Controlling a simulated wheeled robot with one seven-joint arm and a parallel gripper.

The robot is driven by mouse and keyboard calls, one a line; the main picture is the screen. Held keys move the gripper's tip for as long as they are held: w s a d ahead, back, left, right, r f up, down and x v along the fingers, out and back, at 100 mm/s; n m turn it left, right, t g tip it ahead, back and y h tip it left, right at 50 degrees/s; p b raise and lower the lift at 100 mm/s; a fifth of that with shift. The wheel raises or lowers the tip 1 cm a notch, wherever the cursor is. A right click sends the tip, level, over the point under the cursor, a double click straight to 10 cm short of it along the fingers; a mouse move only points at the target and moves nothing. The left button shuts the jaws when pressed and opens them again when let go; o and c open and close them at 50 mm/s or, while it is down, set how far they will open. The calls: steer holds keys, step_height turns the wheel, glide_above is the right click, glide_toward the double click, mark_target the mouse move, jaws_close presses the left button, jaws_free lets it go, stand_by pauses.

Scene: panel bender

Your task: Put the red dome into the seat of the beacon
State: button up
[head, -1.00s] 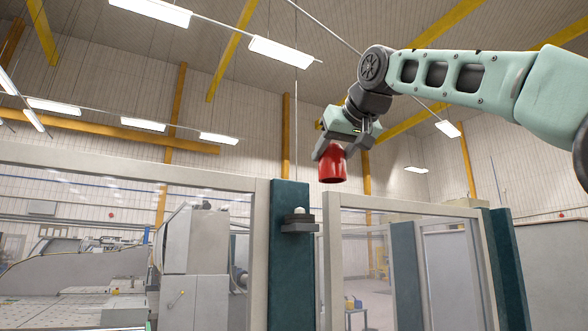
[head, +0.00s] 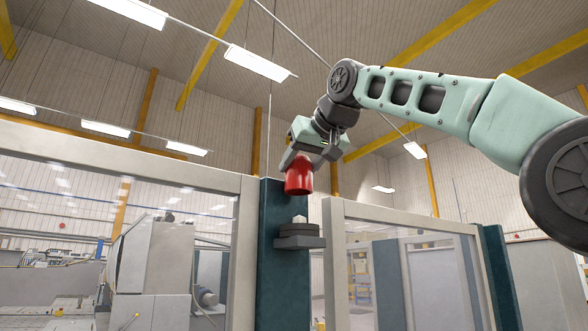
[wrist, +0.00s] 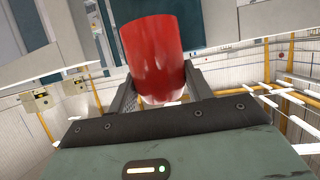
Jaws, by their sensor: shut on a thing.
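The red dome (head: 299,177) is in my gripper (head: 297,160), above the beacon in the head view. In the wrist view the red dome (wrist: 155,55) sits between the two fingers of my gripper (wrist: 158,85), which are shut on it. The beacon's seat (head: 299,236) is a dark grey base with a small white piece (head: 299,221) on top, on a bracket on the teal post. The dome hangs apart from the seat, with a gap below it. The dome's underside is hidden in the head view. I cannot make out the seat in the wrist view.
The teal post (head: 270,290) stands behind the beacon. Framed clear panels stand on both sides, with a light frame (head: 334,270) just right of the seat. Grey machinery (head: 155,255) lies beyond the left panel. The air around the dome looks free.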

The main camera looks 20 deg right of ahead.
mark_target(305, 185)
steer(key=shift+f, duration=2.9)
steer(key=shift+s, duration=0.1)
steer(key=shift+f+b, duration=1.1)
steer(key=shift+f, duration=0.05)
steer(key=o, duration=1.1)
